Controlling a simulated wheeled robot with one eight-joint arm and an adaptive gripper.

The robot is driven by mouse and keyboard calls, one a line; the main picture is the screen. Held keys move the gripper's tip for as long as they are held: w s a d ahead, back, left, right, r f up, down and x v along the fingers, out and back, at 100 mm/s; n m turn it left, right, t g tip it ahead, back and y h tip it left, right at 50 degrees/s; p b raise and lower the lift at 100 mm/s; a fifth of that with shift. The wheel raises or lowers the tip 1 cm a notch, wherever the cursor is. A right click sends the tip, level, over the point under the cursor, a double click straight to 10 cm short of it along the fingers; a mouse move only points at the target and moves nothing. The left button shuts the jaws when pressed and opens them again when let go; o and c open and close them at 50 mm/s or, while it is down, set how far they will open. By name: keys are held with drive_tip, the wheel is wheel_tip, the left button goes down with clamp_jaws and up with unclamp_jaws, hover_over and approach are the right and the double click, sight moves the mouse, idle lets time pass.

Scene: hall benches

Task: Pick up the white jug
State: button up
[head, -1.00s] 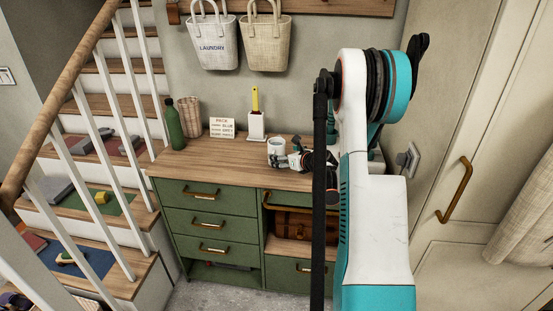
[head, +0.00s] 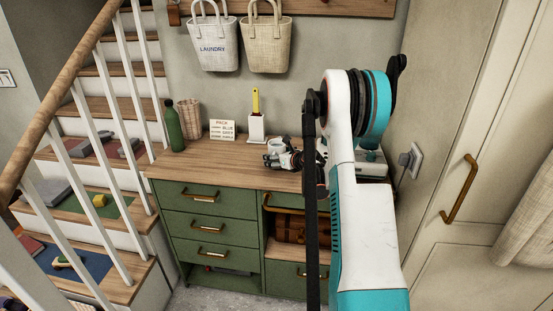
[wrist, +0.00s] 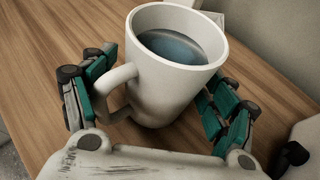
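The white jug (wrist: 168,75) stands upright on the wooden top of the green cabinet, with a dark bluish surface inside it. Its handle (wrist: 115,95) points left in the wrist view. In the head view the jug (head: 276,146) is small and partly hidden behind my gripper (head: 279,158). In the wrist view my gripper (wrist: 155,105) is open, with one finger to the left beside the handle and the other to the right of the jug's body. I cannot tell whether either finger touches it.
The wooden top (head: 215,159) is clear to the left. A white holder with a yellow-handled tool (head: 256,125), a small sign (head: 222,130), a wicker cup (head: 190,118) and a green bottle (head: 174,128) stand along the back. Stairs with a railing are at left, a wall at right.

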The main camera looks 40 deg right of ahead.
drive_tip(key=c, duration=0.9)
drive_tip(key=shift+r, duration=0.1)
